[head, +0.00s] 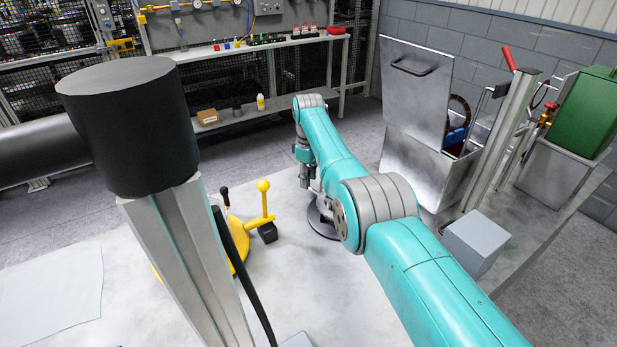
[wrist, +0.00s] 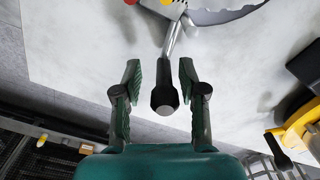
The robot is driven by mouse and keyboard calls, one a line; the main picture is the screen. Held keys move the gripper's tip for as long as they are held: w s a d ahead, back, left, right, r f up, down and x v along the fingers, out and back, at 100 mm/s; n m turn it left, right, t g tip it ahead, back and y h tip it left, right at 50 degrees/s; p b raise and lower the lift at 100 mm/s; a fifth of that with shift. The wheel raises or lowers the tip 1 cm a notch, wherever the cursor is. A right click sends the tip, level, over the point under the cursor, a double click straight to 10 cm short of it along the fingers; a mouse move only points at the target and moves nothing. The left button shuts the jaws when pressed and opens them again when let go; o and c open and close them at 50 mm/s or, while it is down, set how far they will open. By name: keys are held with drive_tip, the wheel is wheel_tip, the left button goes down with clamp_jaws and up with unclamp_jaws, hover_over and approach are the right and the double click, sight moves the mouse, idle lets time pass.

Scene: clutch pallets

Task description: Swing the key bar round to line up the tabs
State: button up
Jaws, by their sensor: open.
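The key bar (wrist: 174,38), a metal rod with a black grip (wrist: 165,96) at its near end, shows in the wrist view. Its far end meets a grey round part at the top edge, beside small red and yellow pieces. My gripper (wrist: 160,70) is open, with one green finger on each side of the bar and grip. Gaps show on both sides, and no contact is visible. In the head view my gripper (head: 307,180) points down near a dark round plate (head: 322,224) on the pale surface. My arm hides much of that spot, and the tabs cannot be made out.
A yellow fixture (head: 236,238) with a yellow knobbed lever (head: 263,204) stands left of my gripper. A metal bin (head: 430,165) with a raised lid, a grey box (head: 475,242) and a green can (head: 588,112) stand right.

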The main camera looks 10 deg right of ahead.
wheel_tip(320, 180, up, 12)
idle(0.5)
